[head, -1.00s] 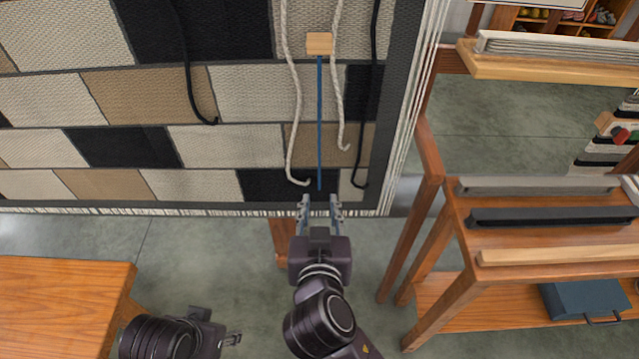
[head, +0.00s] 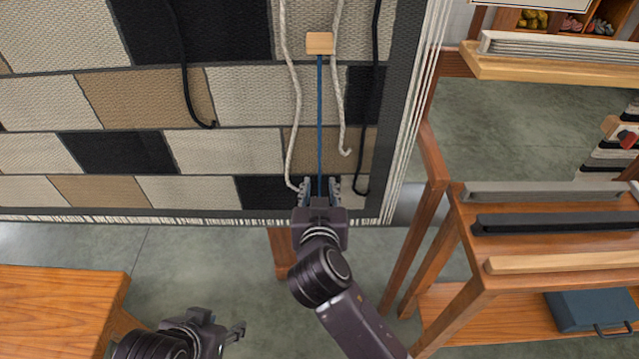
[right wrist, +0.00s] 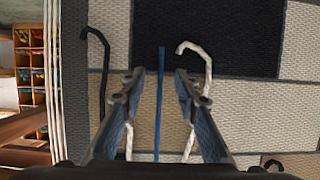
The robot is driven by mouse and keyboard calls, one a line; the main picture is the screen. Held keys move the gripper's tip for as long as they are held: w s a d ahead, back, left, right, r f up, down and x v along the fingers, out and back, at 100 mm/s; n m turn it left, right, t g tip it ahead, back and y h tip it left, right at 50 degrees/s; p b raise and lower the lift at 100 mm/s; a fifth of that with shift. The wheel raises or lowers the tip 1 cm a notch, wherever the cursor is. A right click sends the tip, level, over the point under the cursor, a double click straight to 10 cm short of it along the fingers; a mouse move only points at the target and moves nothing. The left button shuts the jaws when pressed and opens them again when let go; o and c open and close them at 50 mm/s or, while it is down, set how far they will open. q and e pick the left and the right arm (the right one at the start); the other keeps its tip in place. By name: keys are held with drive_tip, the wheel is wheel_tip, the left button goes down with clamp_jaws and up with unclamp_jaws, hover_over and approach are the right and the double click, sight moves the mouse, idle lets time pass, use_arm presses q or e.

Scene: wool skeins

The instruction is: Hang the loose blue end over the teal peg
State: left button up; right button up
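The loose blue end (head: 320,120) hangs straight down the patchwork weaving from a small wooden block (head: 319,43). My right gripper (head: 320,188) is at the lower part of the blue end, with its fingers on either side. In the right wrist view the blue end (right wrist: 160,100) runs between the open fingers (right wrist: 160,84), with a gap on both sides. My left gripper (head: 238,331) is low in the head view, away from the weaving; its finger opening is unclear. I see no teal peg in these frames.
Cream cords (head: 292,120) and black cords (head: 188,80) hang near the blue end. A wooden rack (head: 440,255) with grey and black bars stands at the right. A wooden table (head: 60,310) is at the lower left. Open floor lies between.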

clamp_jaws()
idle(0.4)
use_arm(q)
drive_tip(key=s+a+g+p, duration=0.1)
drive_tip(key=s+g+p, duration=0.1)
drive_tip(key=s+p, duration=0.15)
wheel_tip(320, 180, down, 12)
drive_tip(key=p, duration=0.3)
drive_tip(key=shift+w+d+f+g, duration=0.15)
drive_tip(key=shift+g, duration=0.15)
use_arm(e)
drive_tip(key=s+a+r, duration=0.2)
drive_tip(key=s+r, duration=0.3)
drive_tip(key=r, duration=0.2)
drive_tip(key=shift+r, duration=0.1)
